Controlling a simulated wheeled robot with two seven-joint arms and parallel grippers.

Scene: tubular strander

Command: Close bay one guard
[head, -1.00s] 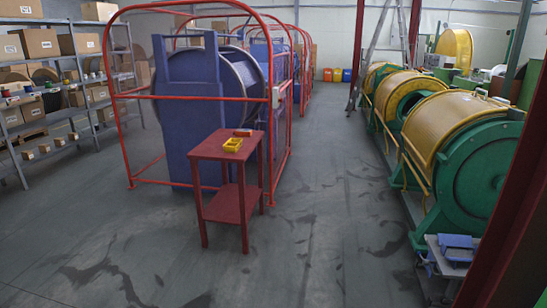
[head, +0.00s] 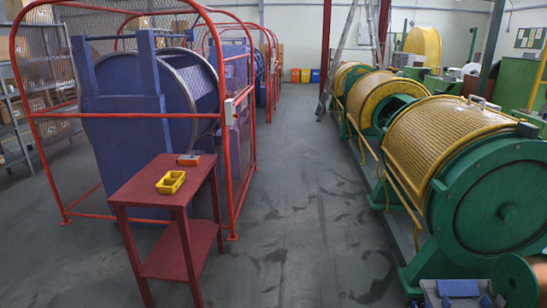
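A row of yellow mesh guards on green machine frames runs along the right side. The nearest yellow guard (head: 440,138) is a curved mesh cover lying over its drum, with a handle on top, beside a large green round end plate (head: 497,196). The second yellow guard (head: 377,92) is farther back, with a dark opening beside it inside a green ring (head: 397,108). I cannot tell which of these is bay one. A yellow rail (head: 385,178) runs along the machine's aisle side. Neither of my grippers is in view.
A ladder (head: 340,55) stands farther back. A blue object (head: 458,288) is at the lower right. The middle floor (head: 300,190) is clear.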

